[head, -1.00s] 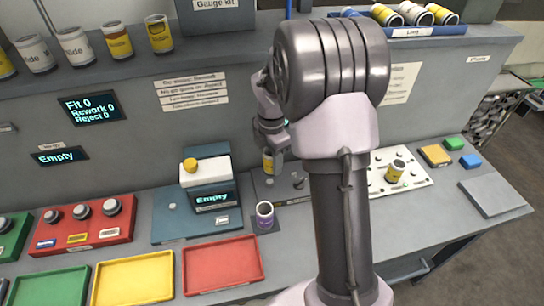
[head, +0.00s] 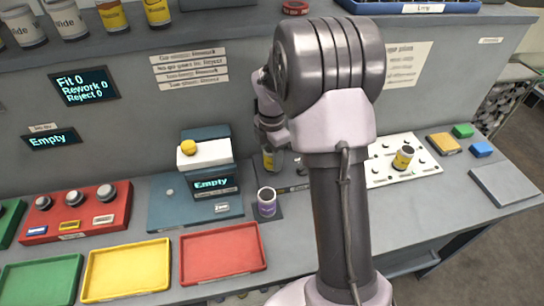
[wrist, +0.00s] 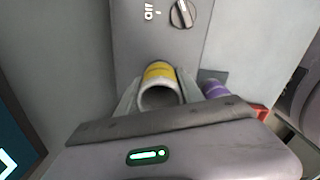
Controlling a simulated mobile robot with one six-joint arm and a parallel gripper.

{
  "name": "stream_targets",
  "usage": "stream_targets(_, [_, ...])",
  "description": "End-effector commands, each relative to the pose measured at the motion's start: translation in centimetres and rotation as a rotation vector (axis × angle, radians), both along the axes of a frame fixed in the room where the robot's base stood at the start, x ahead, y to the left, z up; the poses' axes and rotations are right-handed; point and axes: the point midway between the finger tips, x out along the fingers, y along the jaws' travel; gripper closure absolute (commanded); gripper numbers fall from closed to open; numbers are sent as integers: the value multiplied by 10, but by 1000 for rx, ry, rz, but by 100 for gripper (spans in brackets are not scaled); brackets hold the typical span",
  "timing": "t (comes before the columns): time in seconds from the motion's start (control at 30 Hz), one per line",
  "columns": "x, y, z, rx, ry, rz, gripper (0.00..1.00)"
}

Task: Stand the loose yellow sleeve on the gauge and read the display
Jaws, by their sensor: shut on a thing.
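My gripper (wrist: 159,98) is shut on a yellow sleeve (wrist: 160,72) with a grey rim, its open end facing the wrist camera. In the head view the held sleeve (head: 269,159) is partly hidden by my gripper and stands over or on a dark grey unit (head: 293,181); I cannot tell whether it touches. The blue gauge (head: 160,209), with a white block and yellow knob on top, is to the left of it. Its display (head: 211,184) reads "Empty". A second yellow sleeve (head: 403,158) stands on the white pegged board (head: 427,163).
A purple sleeve (head: 267,204) stands on a dark pad right of the gauge. Green (head: 40,283), yellow (head: 127,270) and red (head: 223,254) trays lie along the front. A wall display (head: 83,88) reads "Fit 0, Rework 0, Reject 0". A second wall display (head: 52,139) reads "Empty".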

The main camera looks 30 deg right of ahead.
Motion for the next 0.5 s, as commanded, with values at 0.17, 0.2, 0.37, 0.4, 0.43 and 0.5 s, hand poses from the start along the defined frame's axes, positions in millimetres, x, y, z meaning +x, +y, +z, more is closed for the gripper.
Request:
stream_targets(0.17, [0, 0, -13, 0, 0, 0, 100])
stream_targets(0.2, [0, 0, -14, 0, 0, 0, 100])
stream_targets(0.37, [0, 0, -15, 0, 0, 0, 100])
stream_targets(0.4, [0, 0, -14, 0, 0, 0, 100])
stream_targets(0.43, [0, 0, -14, 0, 0, 0, 100])
stream_targets(0.5, [0, 0, -14, 0, 0, 0, 100])
